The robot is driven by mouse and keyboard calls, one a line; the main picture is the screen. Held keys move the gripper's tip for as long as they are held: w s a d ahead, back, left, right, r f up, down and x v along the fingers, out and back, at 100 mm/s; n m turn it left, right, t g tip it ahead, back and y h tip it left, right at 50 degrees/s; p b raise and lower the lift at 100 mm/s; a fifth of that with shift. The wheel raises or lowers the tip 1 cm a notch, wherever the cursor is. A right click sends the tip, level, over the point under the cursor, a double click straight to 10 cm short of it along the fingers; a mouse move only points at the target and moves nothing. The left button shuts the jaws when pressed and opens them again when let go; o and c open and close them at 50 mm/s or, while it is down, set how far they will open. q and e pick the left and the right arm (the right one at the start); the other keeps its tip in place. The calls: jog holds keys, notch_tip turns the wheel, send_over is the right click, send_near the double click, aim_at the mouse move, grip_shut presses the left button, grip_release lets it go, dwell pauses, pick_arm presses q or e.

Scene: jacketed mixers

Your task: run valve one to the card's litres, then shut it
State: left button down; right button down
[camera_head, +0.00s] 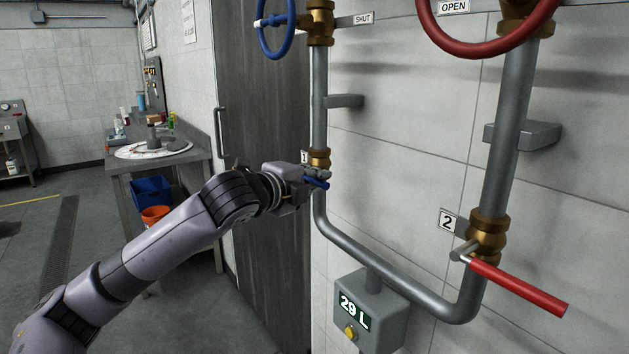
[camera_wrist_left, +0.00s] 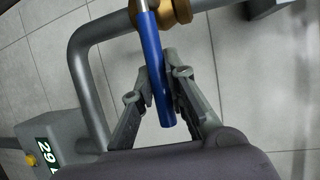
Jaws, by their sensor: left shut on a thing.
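Valve one is a brass valve (camera_head: 319,158) on the left vertical pipe, with a blue lever (camera_head: 317,184). In the left wrist view the blue lever (camera_wrist_left: 152,55) runs from the brass body between my fingers and looks set across the pipe. My left gripper (camera_head: 311,178) is shut on this lever; its fingers (camera_wrist_left: 158,82) lie on both sides of it. The meter (camera_head: 370,310) below reads 29 L. I cannot make out a litres card. My right gripper is not in view.
Valve two (camera_head: 488,236) has a red lever (camera_head: 518,287) at the right. A blue wheel (camera_head: 276,28) by a SHUT plate and a red wheel (camera_head: 487,45) by an OPEN plate are above. A cluttered bench (camera_head: 185,158) stands left, with bins below.

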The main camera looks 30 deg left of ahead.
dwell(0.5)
pick_arm(q)
jog(key=shift+r+p, duration=0.25)
jog(key=shift+p, duration=0.35)
jog(key=r+n+g+h+p, duration=0.1)
jog(key=p, duration=0.4)
jog(key=a+r+n+g+p, duration=0.1)
jog(key=r+n+p, duration=0.1)
jog(key=p, duration=0.3)
jog(key=r+n+h+p, duration=0.1)
jog(key=r+n+p, duration=0.1)
jog(key=p, duration=0.3)
jog(key=shift+w+a+r+g+h, duration=0.1)
jog(key=shift+w+a+g+h, duration=0.2)
jog(key=shift+w+g, duration=0.1)
jog(key=shift+a+r+n+h+p, duration=0.1)
jog(key=shift+a+n+h+p, duration=0.2)
jog(key=shift+n+p, duration=0.55)
jog(key=c, duration=1.6)
grip_release()
jog(key=shift+m, duration=0.25)
